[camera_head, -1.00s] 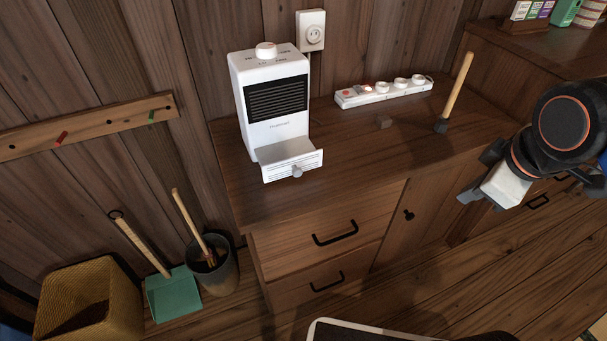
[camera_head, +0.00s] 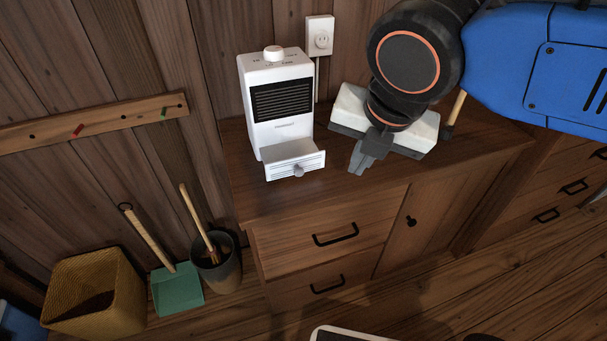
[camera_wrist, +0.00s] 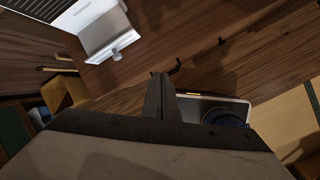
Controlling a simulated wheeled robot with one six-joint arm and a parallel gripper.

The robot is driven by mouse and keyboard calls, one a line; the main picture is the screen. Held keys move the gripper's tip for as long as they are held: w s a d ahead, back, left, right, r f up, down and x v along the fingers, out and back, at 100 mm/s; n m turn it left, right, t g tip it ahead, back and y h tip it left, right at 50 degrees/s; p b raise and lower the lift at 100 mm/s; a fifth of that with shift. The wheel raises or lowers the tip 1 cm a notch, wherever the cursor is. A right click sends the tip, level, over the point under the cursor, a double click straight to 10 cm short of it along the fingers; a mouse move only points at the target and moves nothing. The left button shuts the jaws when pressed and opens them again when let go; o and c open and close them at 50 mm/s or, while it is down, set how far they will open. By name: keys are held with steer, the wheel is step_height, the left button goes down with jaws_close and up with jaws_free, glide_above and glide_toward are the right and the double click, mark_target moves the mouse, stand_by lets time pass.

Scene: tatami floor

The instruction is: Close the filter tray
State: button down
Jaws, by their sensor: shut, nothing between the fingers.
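The filter tray (camera_head: 296,166) sticks out from the lower front of a small white heater-like unit (camera_head: 283,131) on the wooden cabinet top. The tray has a slatted front and a round grey knob (camera_head: 299,171). In the wrist view the tray (camera_wrist: 113,42) shows at the upper left. My gripper (camera_head: 358,168) is shut and empty, to the right of the tray and apart from it, low over the cabinet top. My gripper's fingers (camera_wrist: 160,95) also show in the wrist view, pressed together.
The cabinet top (camera_head: 350,193) is bare in front of the tray. A wall socket (camera_head: 320,37) is behind the unit. A bin, dustpan (camera_head: 178,290) and bucket stand on the floor.

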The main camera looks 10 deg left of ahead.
mark_target(289, 154)
steer(key=s+a+r+n, duration=0.1)
steer(key=s+a+n, duration=0.4)
steer(key=a+n, duration=0.2)
steer(key=w+a+f, duration=0.1)
steer(key=w+f, duration=0.1)
steer(key=f, duration=0.1)
steer(key=w+f, duration=0.2)
steer(key=f, duration=0.1)
steer(key=w+a+f, duration=0.1)
steer(key=w+f, duration=0.1)
steer(key=shift+a+f, duration=0.3)
steer(key=shift+f, duration=0.1)
steer(key=shift+w+a, duration=0.4)
steer(key=shift+w, duration=0.25)
steer(key=w+a, duration=0.1)
steer(key=w, duration=0.1)
steer(key=w+a, duration=0.3)
steer(key=w, duration=0.2)
steer(key=shift+a, duration=0.3)
steer(key=shift+s, duration=0.1)
